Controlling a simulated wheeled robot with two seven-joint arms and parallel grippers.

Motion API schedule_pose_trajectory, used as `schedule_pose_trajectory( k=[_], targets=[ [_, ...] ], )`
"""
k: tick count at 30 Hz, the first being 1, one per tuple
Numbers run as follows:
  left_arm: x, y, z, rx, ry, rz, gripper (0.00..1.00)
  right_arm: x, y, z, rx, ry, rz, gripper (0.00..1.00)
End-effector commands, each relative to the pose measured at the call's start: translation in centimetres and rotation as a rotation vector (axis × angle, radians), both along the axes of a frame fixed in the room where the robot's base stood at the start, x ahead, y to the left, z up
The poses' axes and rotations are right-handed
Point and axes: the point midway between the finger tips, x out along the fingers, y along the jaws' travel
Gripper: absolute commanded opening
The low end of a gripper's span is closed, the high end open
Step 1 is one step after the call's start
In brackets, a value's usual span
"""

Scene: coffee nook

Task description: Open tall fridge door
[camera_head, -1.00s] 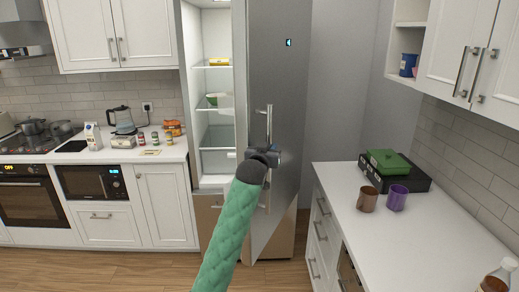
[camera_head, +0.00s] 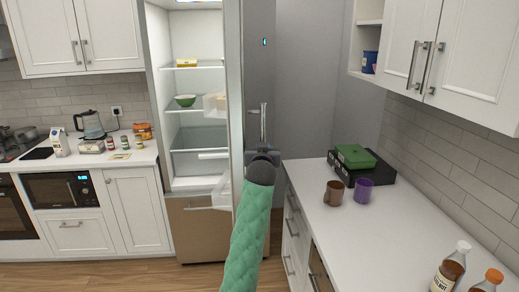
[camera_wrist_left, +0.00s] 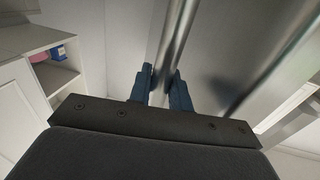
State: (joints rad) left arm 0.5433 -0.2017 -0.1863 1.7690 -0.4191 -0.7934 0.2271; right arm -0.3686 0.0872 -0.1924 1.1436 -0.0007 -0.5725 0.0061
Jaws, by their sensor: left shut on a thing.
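The tall fridge door (camera_head: 258,75) is grey and stands wide open, seen nearly edge-on to the right of the lit interior (camera_head: 196,100). Its vertical metal handle (camera_head: 263,122) shows on the outer face, and also as a bar in the left wrist view (camera_wrist_left: 172,50). My left gripper (camera_wrist_left: 160,88) is shut on the handle, with one blue finger on each side of the bar. In the head view my green-sleeved left arm hides most of the gripper and the lower handle. My right gripper is in neither view.
A white counter (camera_head: 385,225) runs along the right, close to the door, with a brown mug (camera_head: 333,193), a purple mug (camera_head: 363,191) and bottles (camera_head: 450,270). Floor (camera_head: 130,275) is clear in front of the fridge.

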Motion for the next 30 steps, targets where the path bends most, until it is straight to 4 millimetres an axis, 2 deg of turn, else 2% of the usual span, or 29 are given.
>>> schedule_pose_trajectory(
  k=[11, 12, 14, 15, 30],
  targets=[
    [0.01, -0.06, 0.14, 0.0, -0.002, 0.001, 0.0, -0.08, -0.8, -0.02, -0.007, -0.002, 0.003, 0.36],
    [0.01, -0.05, 0.13, 0.0, -0.002, 0.001, 0.25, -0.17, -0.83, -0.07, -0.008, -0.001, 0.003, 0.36],
    [0.01, -0.05, 0.12, 0.0, -0.002, 0.001, 0.37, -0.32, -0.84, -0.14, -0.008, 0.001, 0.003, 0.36],
    [0.01, -0.05, 0.11, 0.0, -0.001, 0.001, 0.4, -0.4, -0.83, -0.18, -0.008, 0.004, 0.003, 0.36],
    [0.18, 0.13, 0.05, 0.0, 0.0, 0.0, 0.4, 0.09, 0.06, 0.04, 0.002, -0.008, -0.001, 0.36]
  ],
)
